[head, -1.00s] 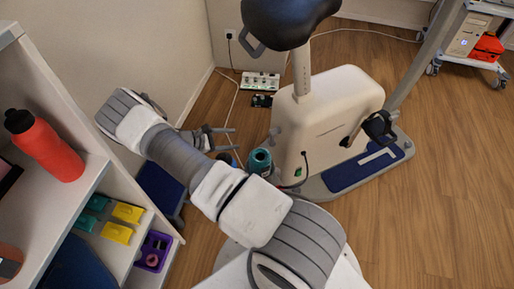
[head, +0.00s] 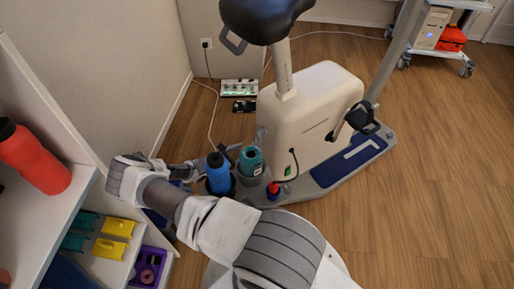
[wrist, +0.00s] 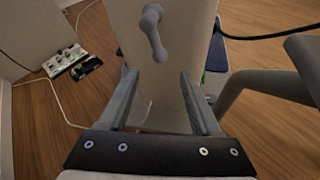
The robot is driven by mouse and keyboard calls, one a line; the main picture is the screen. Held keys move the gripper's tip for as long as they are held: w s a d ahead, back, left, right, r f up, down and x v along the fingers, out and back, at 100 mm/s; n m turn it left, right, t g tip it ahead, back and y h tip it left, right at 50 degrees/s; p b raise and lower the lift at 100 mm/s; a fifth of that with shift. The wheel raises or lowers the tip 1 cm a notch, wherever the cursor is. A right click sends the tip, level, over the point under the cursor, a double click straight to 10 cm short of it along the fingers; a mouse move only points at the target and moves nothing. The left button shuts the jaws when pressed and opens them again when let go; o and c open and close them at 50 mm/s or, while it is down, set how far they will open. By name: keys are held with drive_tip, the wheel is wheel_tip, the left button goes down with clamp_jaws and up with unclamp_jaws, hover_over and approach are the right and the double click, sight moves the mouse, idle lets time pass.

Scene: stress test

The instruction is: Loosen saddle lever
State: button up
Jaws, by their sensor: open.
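The exercise bike has a cream body (head: 318,110) and a black saddle (head: 262,18) on a pale post. A grey lever (wrist: 154,30) with a rounded top is on the cream body in the wrist view, angled slightly down to the right. A grey piece that looks like this lever (head: 260,138) shows at the body's rear in the head view. My gripper (wrist: 158,74) is open and empty, with the lever beyond its fingertips and apart from them. In the head view the gripper is partly hidden behind bottles.
A blue bottle (head: 218,174) and a teal container (head: 251,161) stand close to my arm beside the bike. A shelf (head: 55,210) with a red bottle (head: 35,160) borders the left. A power strip (head: 239,87) and cables lie behind.

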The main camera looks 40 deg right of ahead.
sight(258, 145)
drive_tip(key=b+x, duration=0.3)
drive_tip(key=x, duration=0.6)
drive_tip(key=shift+d+f, duration=0.15)
drive_tip(key=shift+d, duration=0.15)
drive_tip(key=shift+c, duration=0.3)
clamp_jaws()
idle(0.6)
